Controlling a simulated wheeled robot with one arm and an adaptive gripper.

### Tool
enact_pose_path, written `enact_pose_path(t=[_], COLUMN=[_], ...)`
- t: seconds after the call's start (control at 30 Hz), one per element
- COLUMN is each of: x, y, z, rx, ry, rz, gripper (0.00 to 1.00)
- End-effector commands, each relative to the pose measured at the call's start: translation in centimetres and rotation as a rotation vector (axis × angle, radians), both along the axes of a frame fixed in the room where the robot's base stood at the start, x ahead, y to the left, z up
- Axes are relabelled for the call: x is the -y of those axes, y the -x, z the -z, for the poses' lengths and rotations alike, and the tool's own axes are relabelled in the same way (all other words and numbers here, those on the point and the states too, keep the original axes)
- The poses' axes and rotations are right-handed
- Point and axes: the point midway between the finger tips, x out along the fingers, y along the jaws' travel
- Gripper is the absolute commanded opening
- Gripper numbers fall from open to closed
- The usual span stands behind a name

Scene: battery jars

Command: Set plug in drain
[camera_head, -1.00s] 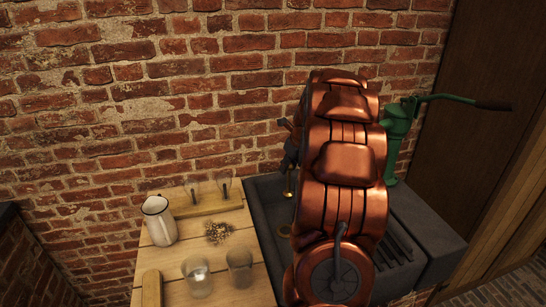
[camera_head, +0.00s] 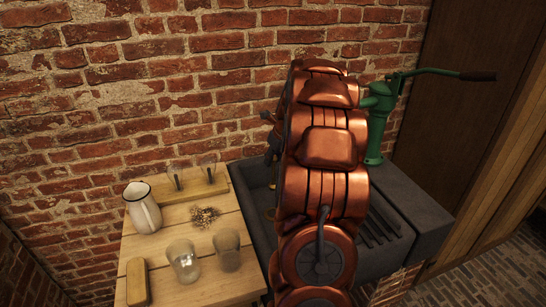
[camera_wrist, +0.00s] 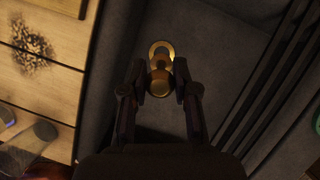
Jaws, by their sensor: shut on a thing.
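My gripper (camera_wrist: 160,88) is shut on a brass plug (camera_wrist: 160,80) and holds it over the dark sink. A brass ring, the drain (camera_wrist: 160,43), shows just beyond the plug in the wrist view, and the plug overlaps its near side. The gap in height between plug and drain cannot be told from above. In the head view my gripper (camera_head: 272,150) hangs over the left part of the sink (camera_head: 249,208), and my copper arm hides most of the basin.
A wooden table (camera_head: 213,284) adjoins the sink's left side. A green pump (camera_head: 378,125) stands behind the sink's right side. A brick wall is behind.

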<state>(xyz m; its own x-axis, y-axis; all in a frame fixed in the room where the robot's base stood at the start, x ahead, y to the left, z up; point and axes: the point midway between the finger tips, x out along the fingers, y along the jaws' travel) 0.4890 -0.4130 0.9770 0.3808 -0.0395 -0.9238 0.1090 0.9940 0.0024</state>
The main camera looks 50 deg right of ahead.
Motion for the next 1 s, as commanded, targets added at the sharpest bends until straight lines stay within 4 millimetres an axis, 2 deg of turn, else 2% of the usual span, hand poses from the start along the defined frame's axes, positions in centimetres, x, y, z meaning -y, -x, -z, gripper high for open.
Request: enact_pose_path(t=[1.0], x=[0.0], y=[0.0], z=[5.6], rx=[-0.001], ry=[-0.001], rz=[-0.001], gripper=[0.00])
